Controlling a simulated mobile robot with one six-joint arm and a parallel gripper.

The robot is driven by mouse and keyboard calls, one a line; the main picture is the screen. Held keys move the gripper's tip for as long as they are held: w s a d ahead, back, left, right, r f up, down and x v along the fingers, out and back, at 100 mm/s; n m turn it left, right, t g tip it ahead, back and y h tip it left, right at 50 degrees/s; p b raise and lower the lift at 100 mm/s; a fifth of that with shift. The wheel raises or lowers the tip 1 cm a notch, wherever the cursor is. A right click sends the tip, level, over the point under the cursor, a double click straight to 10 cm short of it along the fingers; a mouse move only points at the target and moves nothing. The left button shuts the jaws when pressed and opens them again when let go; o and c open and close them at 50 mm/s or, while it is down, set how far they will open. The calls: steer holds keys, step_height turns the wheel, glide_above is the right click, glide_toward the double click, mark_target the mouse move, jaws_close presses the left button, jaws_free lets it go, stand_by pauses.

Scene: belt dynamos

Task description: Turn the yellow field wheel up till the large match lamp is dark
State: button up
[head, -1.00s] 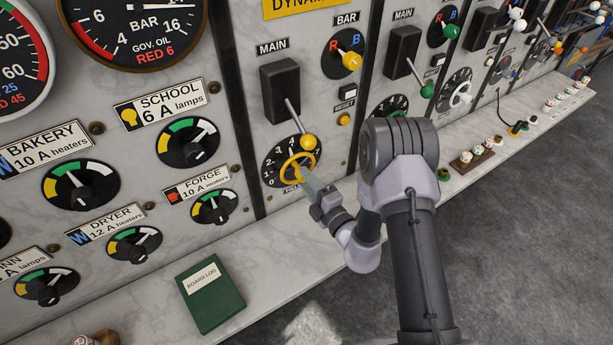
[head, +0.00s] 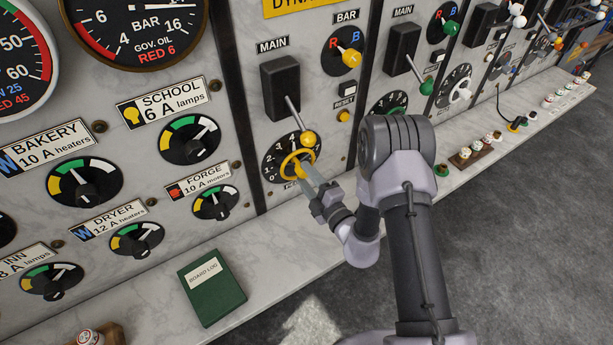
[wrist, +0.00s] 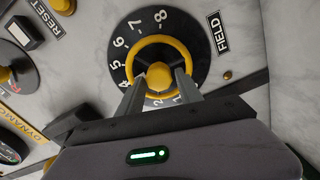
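The yellow field wheel (head: 286,168) is a ring with a round hub on a black dial numbered in white, low on the yellow-labelled dynamo panel. It also shows in the wrist view (wrist: 140,51), beside a FIELD label. My gripper (head: 306,168) reaches it from the lower right. In the wrist view its two fingers (wrist: 160,83) lie on either side of the hub, over the lower part of the wheel. I cannot tell whether they press on it. The fingers hide some low numbers. I cannot make out the large match lamp in any view.
Above the wheel is a black MAIN switch (head: 280,88) with a yellow-knobbed lever (head: 308,139), close to my fingers. A yellow bar selector (head: 351,59) is higher right. A green board log (head: 211,287) lies on the marble ledge (head: 275,272) below.

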steer(key=shift+o, duration=0.6)
steer(key=b+v, duration=0.1)
steer(key=v, duration=1.6)
steer(key=shift+d+b, duration=0.2)
steer(key=shift+b, duration=0.1)
steer(key=shift+s, duration=0.15)
stand_by(0.9)
